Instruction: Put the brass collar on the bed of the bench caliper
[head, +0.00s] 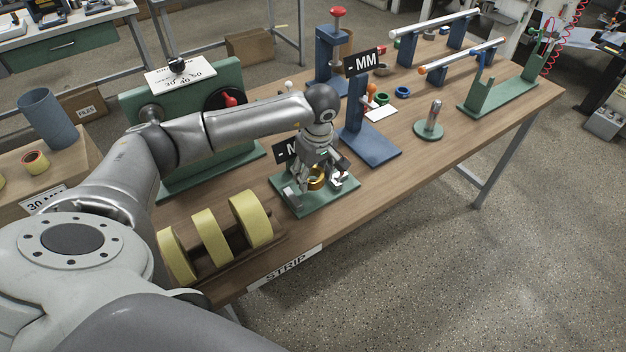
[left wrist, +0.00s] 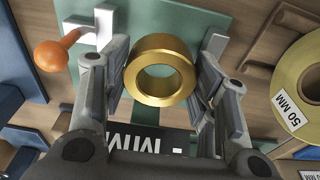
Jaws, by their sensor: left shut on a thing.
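The brass collar (head: 316,184) is a thick gold ring between the fingers of my left gripper (head: 317,177). In the left wrist view the collar (left wrist: 164,99) shows its open bore, with a finger on each side. My left gripper is shut on it, over the green bed (head: 318,205) of the bench caliper. Grey jaw blocks (head: 291,197) stand on the bed either side of the collar. I cannot tell whether the collar touches the bed. The caliper's black MM display (head: 284,152) is partly hidden behind my gripper. My right gripper is not in view.
Yellow tape rolls (head: 205,235) stand in a rack close left of the caliper. A blue stand (head: 371,147) with an MM display is behind right. A green base with an upright pin (head: 433,118) stands further right. The front right table strip is clear.

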